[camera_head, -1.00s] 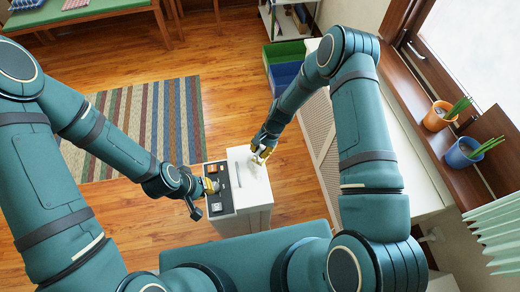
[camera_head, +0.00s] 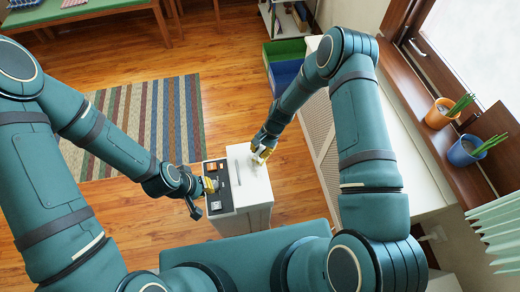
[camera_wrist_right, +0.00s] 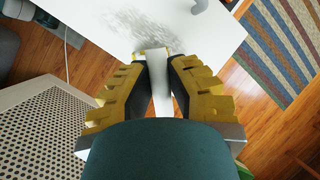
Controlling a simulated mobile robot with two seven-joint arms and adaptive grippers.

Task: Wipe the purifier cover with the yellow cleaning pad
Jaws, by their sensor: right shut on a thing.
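The purifier cover is the white top (camera_head: 243,183) of a white cabinet-like unit below my arms. In the right wrist view, the white cover (camera_wrist_right: 205,40) carries a grey speckled smudge (camera_wrist_right: 135,25). My right gripper (camera_head: 261,150) is at the cover's right edge. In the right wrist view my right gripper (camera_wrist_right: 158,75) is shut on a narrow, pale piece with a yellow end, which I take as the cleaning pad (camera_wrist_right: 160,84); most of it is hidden. My left gripper (camera_head: 209,186) is at the dark panel left of the cover; its jaws are too small to judge.
The dark panel (camera_head: 219,201) holds several small items. A perforated radiator cover (camera_head: 322,140) stands to the right, under a windowsill with an orange pot (camera_head: 438,115) and a blue pot (camera_head: 464,151). A striped rug (camera_head: 150,120) lies on the wooden floor at left.

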